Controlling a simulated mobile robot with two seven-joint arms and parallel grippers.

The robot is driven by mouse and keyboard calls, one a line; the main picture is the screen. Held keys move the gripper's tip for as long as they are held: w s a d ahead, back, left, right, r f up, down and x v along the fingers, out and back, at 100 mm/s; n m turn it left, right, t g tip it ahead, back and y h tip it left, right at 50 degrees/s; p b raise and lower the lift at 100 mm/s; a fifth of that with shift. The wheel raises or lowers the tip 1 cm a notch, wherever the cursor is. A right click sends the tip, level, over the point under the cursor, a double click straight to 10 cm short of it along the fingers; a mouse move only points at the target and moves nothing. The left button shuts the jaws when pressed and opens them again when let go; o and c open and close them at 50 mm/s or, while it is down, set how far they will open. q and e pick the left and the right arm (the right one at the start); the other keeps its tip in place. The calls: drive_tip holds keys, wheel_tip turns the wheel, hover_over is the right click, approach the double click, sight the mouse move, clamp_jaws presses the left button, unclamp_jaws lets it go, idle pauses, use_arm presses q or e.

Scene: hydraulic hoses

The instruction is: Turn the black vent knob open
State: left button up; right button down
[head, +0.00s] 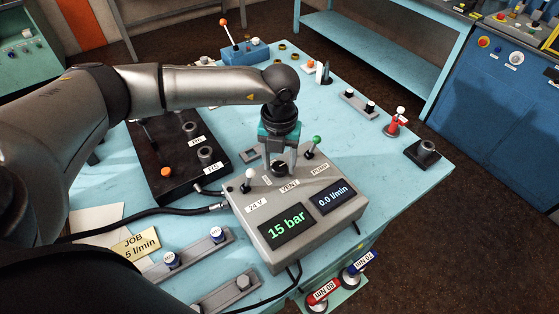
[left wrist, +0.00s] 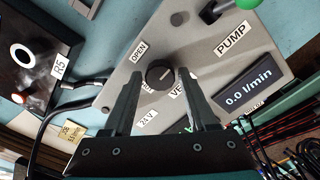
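The black vent knob (left wrist: 160,73) is on the grey control box (left wrist: 215,60), between labels reading OPEN and VENT, the latter partly hidden. A pale line on the knob points up and right in the left wrist view, away from the OPEN label. My left gripper (left wrist: 160,74) is open, pointing down at the box, with one finger on each side of the knob and visible gaps. In the head view my left gripper (head: 279,165) is over the knob (head: 278,168), which it partly covers. My right gripper is not in view.
The box displays read 15 bar (head: 287,226) and 0.0 l/min (head: 333,197). A white-tipped lever (head: 249,178) and a green-tipped lever (head: 314,145) stand close on either side of my gripper. A black block with ports (head: 180,150) lies left.

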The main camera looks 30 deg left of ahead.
use_arm(q)
clamp_jaws()
drive_tip(key=shift+m, duration=0.3)
drive_tip(key=m+b, duration=0.2)
drive_tip(key=m, duration=0.1)
drive_tip(key=shift+m, duration=0.3)
drive_tip(key=m+b, duration=0.2)
drive_tip(key=m, duration=0.2)
drive_tip(key=shift+w+m+b, duration=0.1)
drive_tip(key=shift+m+b, duration=0.2)
drive_tip(key=shift+b, duration=0.1)
drive_tip(key=m+b, duration=0.3)
drive_tip(key=m, duration=0.2)
drive_tip(key=shift+r+m+b, duration=0.1)
drive_tip(key=shift+m+b, duration=1.1)
drive_tip(key=shift+m, duration=0.9)
